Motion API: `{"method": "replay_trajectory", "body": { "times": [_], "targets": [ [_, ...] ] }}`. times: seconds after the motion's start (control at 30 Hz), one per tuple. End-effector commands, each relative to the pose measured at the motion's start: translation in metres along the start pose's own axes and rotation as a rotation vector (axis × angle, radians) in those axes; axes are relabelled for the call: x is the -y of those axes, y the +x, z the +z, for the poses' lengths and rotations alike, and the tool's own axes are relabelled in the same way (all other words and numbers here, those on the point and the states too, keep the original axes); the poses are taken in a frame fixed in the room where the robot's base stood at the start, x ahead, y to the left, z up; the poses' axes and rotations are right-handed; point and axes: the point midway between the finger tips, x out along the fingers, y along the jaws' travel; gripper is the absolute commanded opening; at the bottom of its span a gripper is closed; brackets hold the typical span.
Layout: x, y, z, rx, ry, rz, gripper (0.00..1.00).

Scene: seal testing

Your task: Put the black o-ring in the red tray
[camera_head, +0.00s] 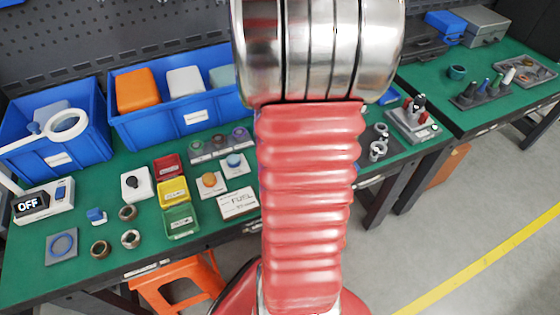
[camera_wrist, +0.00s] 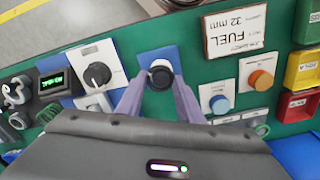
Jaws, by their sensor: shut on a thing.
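In the wrist view my gripper (camera_wrist: 160,82) has its two grey-purple fingers on either side of a small black round part, which looks like the black o-ring (camera_wrist: 161,78). Whether the o-ring still touches the fitting is unclear. The red tray (camera_head: 168,167) lies on the green bench in the head view, behind the yellow tray. It also shows at the right edge of the wrist view (camera_wrist: 299,106). In the head view my arm hides the gripper and o-ring.
A yellow tray (camera_head: 173,192) and green tray (camera_head: 181,220) stand in front of the red one. An orange button (camera_wrist: 261,80), blue button (camera_wrist: 220,104) and FUEL sign (camera_wrist: 235,31) lie between gripper and trays. A black knob (camera_wrist: 97,74) is left of the gripper.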

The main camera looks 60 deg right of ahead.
Motion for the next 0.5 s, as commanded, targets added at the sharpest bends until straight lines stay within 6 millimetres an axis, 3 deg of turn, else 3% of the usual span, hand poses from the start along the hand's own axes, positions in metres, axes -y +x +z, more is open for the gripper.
{"method": "replay_trajectory", "body": {
  "times": [0.5],
  "targets": [
    [0.001,-0.013,0.0,-0.001,0.001,-0.002,0.1]
  ]
}}
